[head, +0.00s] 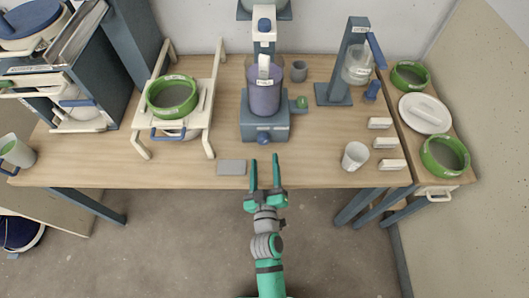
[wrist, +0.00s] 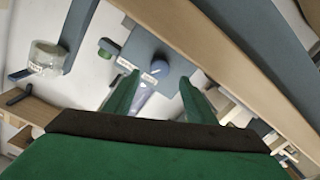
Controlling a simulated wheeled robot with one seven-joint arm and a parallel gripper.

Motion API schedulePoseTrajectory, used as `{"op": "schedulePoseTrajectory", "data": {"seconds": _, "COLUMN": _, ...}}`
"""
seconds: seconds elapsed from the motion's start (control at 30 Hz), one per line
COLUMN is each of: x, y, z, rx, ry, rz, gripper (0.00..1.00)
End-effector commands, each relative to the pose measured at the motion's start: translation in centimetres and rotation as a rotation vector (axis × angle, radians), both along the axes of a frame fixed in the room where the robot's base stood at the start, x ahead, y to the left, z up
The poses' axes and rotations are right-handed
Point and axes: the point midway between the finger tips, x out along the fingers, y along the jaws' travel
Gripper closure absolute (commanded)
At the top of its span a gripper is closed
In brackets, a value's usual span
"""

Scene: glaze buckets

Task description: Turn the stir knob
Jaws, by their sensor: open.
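A blue-grey stirring machine (head: 250,122) stands on the table, holding a purple container (head: 264,97). A round blue knob (head: 263,138) is on its front face. A green knob (head: 301,103) sticks out on its right side, and a blue knob (head: 264,24) sits at its top. The labels are too small to read. My gripper (head: 265,160) is open and empty, in front of the machine, with its fingers pointing at the blue front knob and apart from it. In the wrist view the machine (wrist: 140,48) and front knob (wrist: 158,66) show between the fingertips.
A grey block (head: 232,167) lies by the table's front edge, left of my gripper. A pale cup (head: 355,156) stands to the right. A cream rack (head: 205,110) with a green ring (head: 172,96) stands left. A stand with a clear jar (head: 358,64) is at back right.

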Motion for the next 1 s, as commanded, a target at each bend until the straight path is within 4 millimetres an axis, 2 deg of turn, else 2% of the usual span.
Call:
{"op": "schedulePoseTrajectory", "data": {"seconds": 0.1, "x": -1.7, "y": -0.1, "z": 0.0, "rx": -0.001, "ry": 0.002, "rz": -0.002, "gripper": 0.49}}
{"op": "schedulePoseTrajectory", "data": {"seconds": 0.3, "x": -3.1, "y": -0.1, "z": 0.0, "rx": -0.001, "ry": 0.001, "rz": 0.000, "gripper": 0.49}}
{"op": "schedulePoseTrajectory", "data": {"seconds": 1.0, "x": -3.0, "y": 0.0, "z": 0.0, "rx": 0.014, "ry": 0.001, "rz": -0.004, "gripper": 0.49}}
